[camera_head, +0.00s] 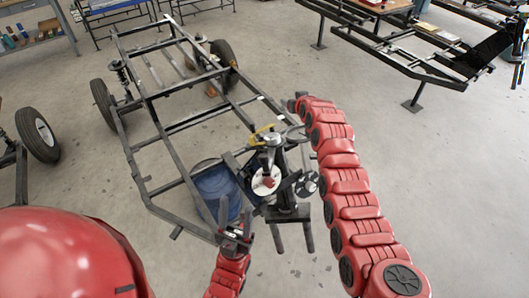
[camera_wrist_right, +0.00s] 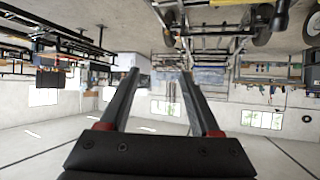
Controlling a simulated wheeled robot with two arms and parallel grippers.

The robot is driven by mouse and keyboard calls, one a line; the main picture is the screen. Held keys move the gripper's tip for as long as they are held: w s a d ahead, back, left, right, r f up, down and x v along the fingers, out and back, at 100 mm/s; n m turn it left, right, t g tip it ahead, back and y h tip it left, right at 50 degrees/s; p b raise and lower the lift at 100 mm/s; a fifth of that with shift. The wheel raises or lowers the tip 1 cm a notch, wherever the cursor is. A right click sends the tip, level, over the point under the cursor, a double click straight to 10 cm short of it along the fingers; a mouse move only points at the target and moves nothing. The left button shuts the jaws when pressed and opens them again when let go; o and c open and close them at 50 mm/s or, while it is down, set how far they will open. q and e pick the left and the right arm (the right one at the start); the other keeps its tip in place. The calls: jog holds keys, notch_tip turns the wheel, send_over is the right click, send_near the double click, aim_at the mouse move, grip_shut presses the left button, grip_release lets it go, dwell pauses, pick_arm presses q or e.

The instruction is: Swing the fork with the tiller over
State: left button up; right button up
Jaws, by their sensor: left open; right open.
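A black upright unit (camera_head: 285,185) with a silver top and a white disc stands at the near right corner of a dark tubular frame (camera_head: 140,150). Two dark prongs (camera_head: 307,236) stick out at its lower end; I cannot tell whether these are the fork. A yellow piece (camera_head: 264,132) lies by its top; I cannot make out the tiller for sure.
Wheels with dark tyres (camera_head: 38,134) stand around the frame at left and back. Another dark frame on stands (camera_head: 412,50) is at the back right. A shelf with small items (camera_head: 28,40) is at the back left. The grey floor (camera_head: 440,180) at right is clear.

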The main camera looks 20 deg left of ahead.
jog(key=s+a+r+n+g+h+p, duration=0.1)
jog(key=s+a+r+n+g, duration=0.2)
jog(key=s+a+r+g, duration=0.45)
jog(key=n+g+h+p, duration=0.2)
jog(key=g+h, duration=0.1)
jog(key=h, duration=0.2)
send_near(264, 156)
notch_tip(264, 156, down, 10)
jog(key=p, duration=0.4)
jog(key=shift+s+a+f, duration=0.1)
jog(key=shift+a+f, duration=0.05)
jog(key=shift+f, duration=0.65)
grip_shut()
